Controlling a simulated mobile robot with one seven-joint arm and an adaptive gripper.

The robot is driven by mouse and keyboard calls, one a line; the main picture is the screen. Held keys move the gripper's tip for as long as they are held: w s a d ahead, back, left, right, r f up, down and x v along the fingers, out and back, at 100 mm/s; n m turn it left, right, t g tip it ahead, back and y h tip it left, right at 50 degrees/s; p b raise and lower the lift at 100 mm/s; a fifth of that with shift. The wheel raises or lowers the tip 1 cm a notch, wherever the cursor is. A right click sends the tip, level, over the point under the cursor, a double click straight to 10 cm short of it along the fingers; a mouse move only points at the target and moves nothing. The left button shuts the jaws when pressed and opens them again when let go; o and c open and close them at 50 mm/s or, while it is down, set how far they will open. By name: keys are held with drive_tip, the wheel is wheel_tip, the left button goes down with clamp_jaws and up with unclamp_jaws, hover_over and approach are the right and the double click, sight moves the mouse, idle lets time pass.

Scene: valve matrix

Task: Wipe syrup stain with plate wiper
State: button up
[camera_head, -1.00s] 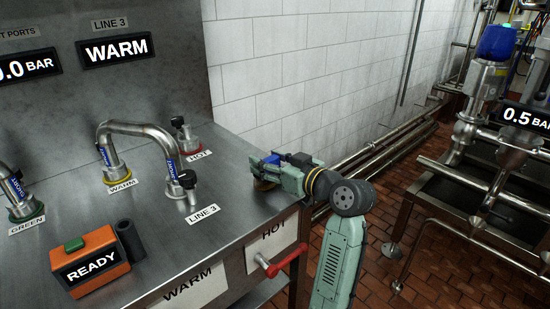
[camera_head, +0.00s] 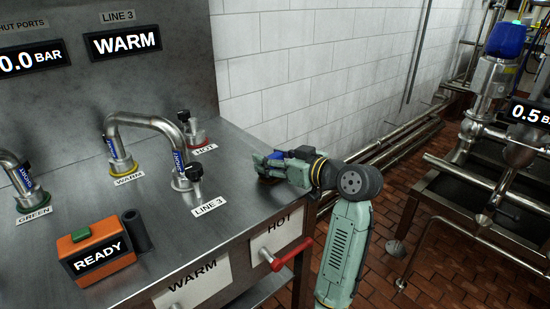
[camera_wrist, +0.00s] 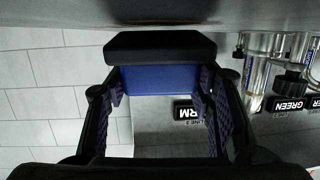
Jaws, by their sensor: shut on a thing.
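My gripper (camera_head: 276,166) is low over the right part of the steel worktop (camera_head: 160,240), near its right edge. In the wrist view my gripper (camera_wrist: 165,100) has its fingers on both sides of the plate wiper, shut on it. The wiper (camera_wrist: 160,78) has a blue body and a thick black edge, which faces the grey surface at the top of that view. In the head view a bit of blue shows at the gripper. A small dark brown patch, seemingly the syrup stain (camera_head: 266,180), shows just under the gripper; most of it is hidden. Contact between wiper and worktop cannot be told.
A bent steel pipe (camera_head: 150,121) links the WARM port and the LINE 3 port (camera_head: 187,182). The HOT port (camera_head: 193,130) stands behind. An orange READY box (camera_head: 97,253) and a dark cylinder (camera_head: 136,230) stand front left.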

sight(279, 152)
drive_tip(key=shift+w+d+r+m+t, duration=0.2)
drive_tip(key=shift+w+r+t, duration=0.1)
drive_tip(key=shift+r+t, duration=0.3)
drive_tip(key=shift+w+d+r+m+t, duration=0.1)
drive_tip(key=shift+w+d+r+t, duration=0.25)
drive_tip(key=shift+r, duration=0.35)
drive_tip(key=shift+w+d+r+m+t, duration=0.1)
drive_tip(key=shift+w+r+t, duration=0.15)
drive_tip(key=shift+r+t, duration=0.35)
drive_tip(key=shift+d+f+g+y, duration=0.15)
drive_tip(key=shift+f+g+y, duration=0.15)
drive_tip(key=shift+f, duration=0.1)
drive_tip(key=shift+b+v, duration=0.45)
drive_tip(key=shift+v, duration=2)
drive_tip(key=shift+r, duration=0.15)
drive_tip(key=shift+r+p, duration=1.95)
drive_tip(key=shift+r, duration=1.05)
wheel_tip(279, 152, up, 3)
drive_tip(key=shift+p, duration=1)
drive_tip(key=shift+f, duration=0.1)
